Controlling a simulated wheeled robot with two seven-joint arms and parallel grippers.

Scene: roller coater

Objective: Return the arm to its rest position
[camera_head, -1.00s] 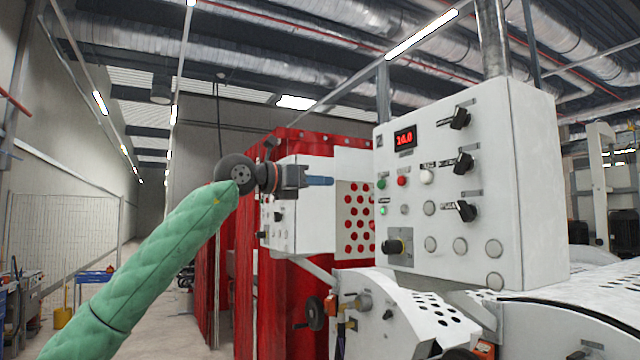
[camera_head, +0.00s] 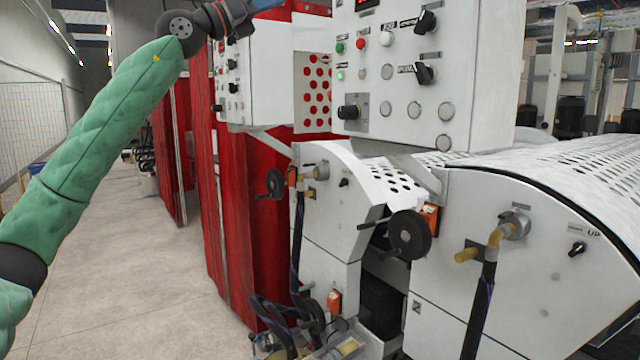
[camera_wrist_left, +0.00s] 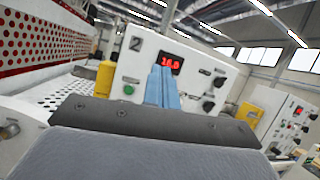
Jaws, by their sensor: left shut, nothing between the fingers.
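My left arm, in a green quilted sleeve, rises from the lower left of the head view. My left gripper (camera_head: 265,5) is at the top edge there, its blue fingers partly cut off by the frame. It appears in front of the smaller white control box, left of the large control panel (camera_head: 430,85). In the left wrist view the blue fingers (camera_wrist_left: 163,88) are shut together and empty, pointing towards a white panel marked 2 with a red display (camera_wrist_left: 171,63). I cannot tell the gap to it. My right gripper is in neither view.
The white coater housing (camera_head: 560,215), with a black handwheel (camera_head: 408,234) and hoses, fills the right and middle. A red curtain-like wall (camera_head: 235,220) stands behind it. The floor (camera_head: 130,270) at left is clear. A yellow cylinder (camera_wrist_left: 104,78) shows in the wrist view.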

